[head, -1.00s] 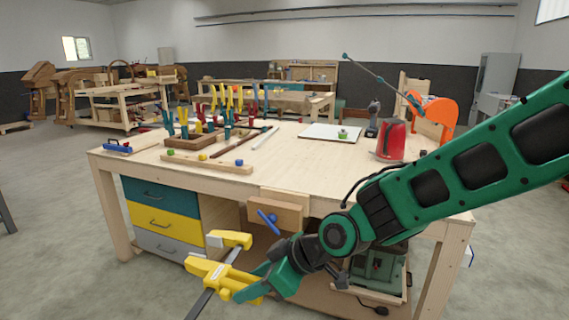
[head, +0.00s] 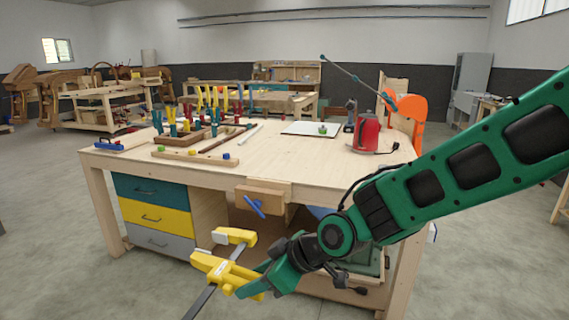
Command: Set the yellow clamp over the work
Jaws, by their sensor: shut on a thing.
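The yellow clamp (head: 213,265) has two yellow jaws on a dark flat bar. It is in the lower middle of the head view, in front of the workbench and below the height of its top. My gripper (head: 255,284), at the end of the green arm, is shut on the clamp near its lower jaw. The workbench (head: 290,160) has a pale wooden top. On its top, a wooden strip (head: 192,158) with coloured knobs lies near the front left. I cannot tell which thing is the work.
A wooden vise (head: 262,197) with a blue handle juts from the bench front. A rack (head: 178,139) of coloured tools stands at the back left. A red container (head: 366,133), a white board (head: 311,129) and an orange machine part (head: 408,108) are to the right. The top's middle front is clear.

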